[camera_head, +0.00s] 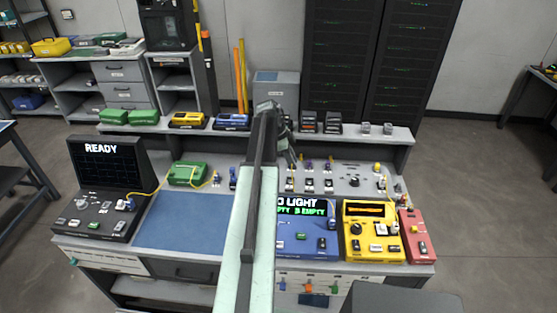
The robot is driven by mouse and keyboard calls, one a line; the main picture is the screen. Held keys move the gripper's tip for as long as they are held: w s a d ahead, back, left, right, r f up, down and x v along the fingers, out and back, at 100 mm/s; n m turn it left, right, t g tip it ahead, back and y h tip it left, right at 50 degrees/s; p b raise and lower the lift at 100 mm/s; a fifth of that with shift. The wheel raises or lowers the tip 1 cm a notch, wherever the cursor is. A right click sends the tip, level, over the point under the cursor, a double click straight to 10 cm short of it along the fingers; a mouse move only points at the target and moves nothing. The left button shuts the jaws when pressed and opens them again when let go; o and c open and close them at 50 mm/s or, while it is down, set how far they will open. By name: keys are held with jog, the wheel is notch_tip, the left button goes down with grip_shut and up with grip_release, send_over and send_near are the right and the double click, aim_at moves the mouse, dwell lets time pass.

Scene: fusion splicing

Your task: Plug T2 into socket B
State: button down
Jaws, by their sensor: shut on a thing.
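My gripper (290,157) is small in view, beyond the end of my arm, over the back part of the workbench. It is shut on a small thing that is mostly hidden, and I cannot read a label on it. Below it is a row of small white-and-dark sockets, with one at the left (290,185), one in the middle (308,185) and one at the right (328,186). Which socket is B and which plug is T2 cannot be read.
A black READY monitor (110,165), blue mat (180,222), green box (187,173), blue LIGHT device (305,240), yellow device (372,230) and red device (416,236) crowd the bench. A raised shelf (365,138) runs along the back. My arm hides the middle.

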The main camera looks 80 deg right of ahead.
jog(key=shift+w, duration=0.1)
jog(key=shift+w+f+b, duration=0.15)
jog(key=shift+f+b, duration=0.4)
jog(key=shift+b, duration=0.05)
notch_tip(320, 180, down, 5)
jog(key=b, duration=0.5)
jog(key=shift+f, duration=0.15)
jog(key=shift+f+b, duration=0.5)
jog(key=shift+b, duration=0.15)
dwell(0.3)
jog(key=c, duration=1.1)
grip_release()
jog(key=p+v, duration=0.7)
jog(key=shift+r, duration=0.45)
